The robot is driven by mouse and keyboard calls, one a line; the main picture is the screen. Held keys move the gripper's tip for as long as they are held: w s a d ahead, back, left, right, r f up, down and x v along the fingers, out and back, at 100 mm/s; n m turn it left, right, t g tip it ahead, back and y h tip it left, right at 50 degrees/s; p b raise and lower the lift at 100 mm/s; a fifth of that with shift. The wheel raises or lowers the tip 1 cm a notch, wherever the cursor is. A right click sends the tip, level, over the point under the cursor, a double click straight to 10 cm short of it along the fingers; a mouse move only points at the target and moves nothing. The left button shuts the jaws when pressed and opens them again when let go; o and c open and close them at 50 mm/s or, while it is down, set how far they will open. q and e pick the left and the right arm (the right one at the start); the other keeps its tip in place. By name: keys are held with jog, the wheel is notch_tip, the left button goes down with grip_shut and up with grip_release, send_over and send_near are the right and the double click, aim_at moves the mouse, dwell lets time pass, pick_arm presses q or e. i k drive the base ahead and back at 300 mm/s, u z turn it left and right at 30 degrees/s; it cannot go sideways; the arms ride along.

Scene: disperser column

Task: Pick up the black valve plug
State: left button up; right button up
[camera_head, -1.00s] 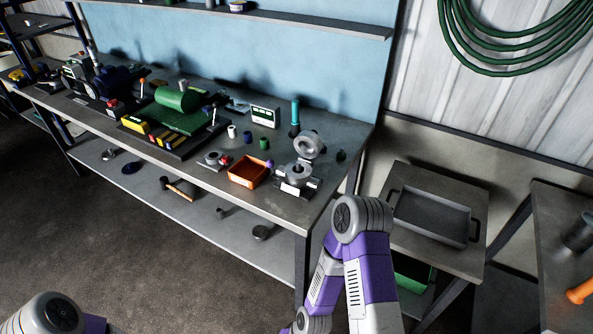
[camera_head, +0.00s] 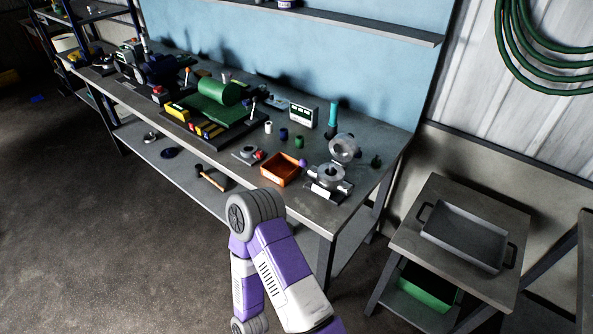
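A small dark knob-like piece (camera_head: 376,161), which may be the black valve plug, stands near the right end of the workbench (camera_head: 325,213). It is too small to make out clearly. Left of it are a grey metal ring-shaped valve part (camera_head: 345,149) and a second round metal part (camera_head: 330,176) on a light block. My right arm's purple and white links show at the bottom centre, in front of the bench. Neither gripper shows in the head view.
An orange tray (camera_head: 267,172), a teal-topped bottle (camera_head: 333,117) and several small cylinders stand on the bench. A green roller machine (camera_head: 220,97) is further left. A grey handled tray (camera_head: 465,244) lies on a low side table at right. Open floor lies at left.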

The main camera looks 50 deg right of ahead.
aim_at(330, 172)
jog(key=i, duration=1.85)
jog(key=z, duration=2.85)
